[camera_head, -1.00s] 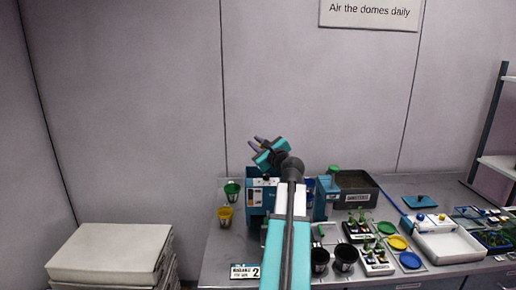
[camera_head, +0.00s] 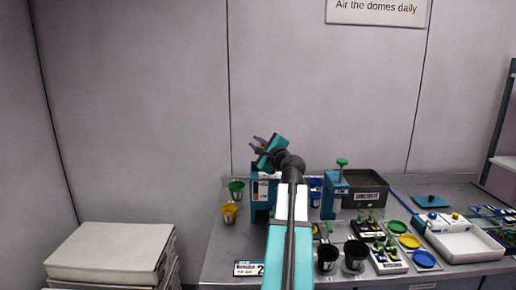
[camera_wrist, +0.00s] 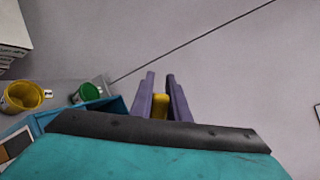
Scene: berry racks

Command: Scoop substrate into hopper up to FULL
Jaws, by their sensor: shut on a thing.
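My gripper (camera_head: 259,145) is raised above the back of the bench, its purple fingers pointing up and left. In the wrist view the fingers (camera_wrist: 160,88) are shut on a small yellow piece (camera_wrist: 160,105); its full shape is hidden. A dark bin labelled as substrate (camera_head: 369,193) stands to the right of the gripper. A blue unit (camera_head: 256,203) stands below the gripper, partly hidden by my arm; a blue open-topped box (camera_wrist: 112,107) shows in the wrist view. I cannot read a FULL mark or see a fill level.
Green (camera_head: 236,190) and yellow (camera_head: 229,213) pots stand left of the blue unit. A teal post with a green knob (camera_head: 342,162) stands beside the bin. Black pots (camera_head: 327,259), seedling trays and coloured discs fill the right front. A white tray (camera_head: 463,246) is further right.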

